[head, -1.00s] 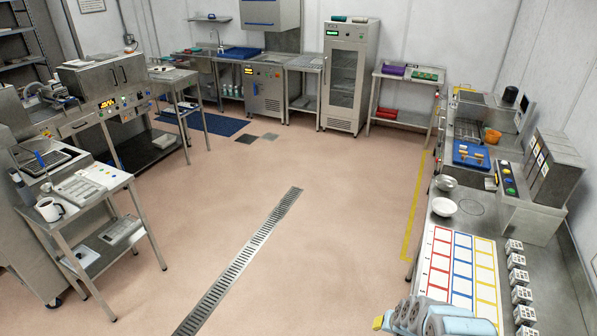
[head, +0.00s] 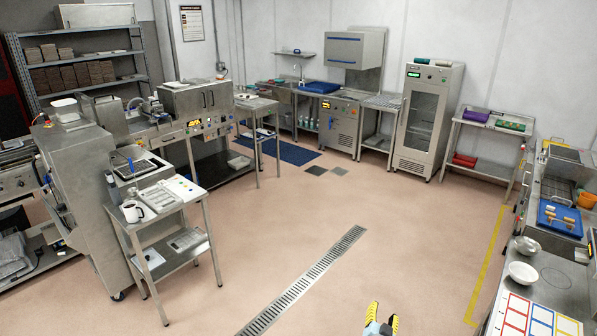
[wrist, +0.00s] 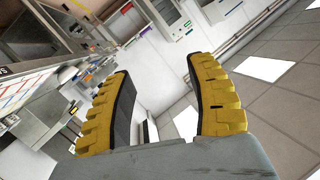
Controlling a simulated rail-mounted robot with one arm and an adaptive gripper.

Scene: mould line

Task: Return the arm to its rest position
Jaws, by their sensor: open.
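My gripper (head: 381,323) shows at the bottom edge of the head view, right of centre, above the open floor. Only its yellow fingertips and a little of the blue-grey body are visible there; the rest of the arm is out of frame. In the wrist view my gripper (wrist: 160,105) has its two yellow ridged fingers spread wide apart. Nothing is between them. The wrist view is steeply tilted and takes in walls, ceiling panels and equipment. No rest mark for the arm can be made out.
A steel bench with a coloured grid sheet (head: 529,318) and a white bowl (head: 522,272) stands at the right. A small steel table with a mug (head: 131,211) stands at the left. A drain grate (head: 305,281) crosses the clear floor (head: 270,235).

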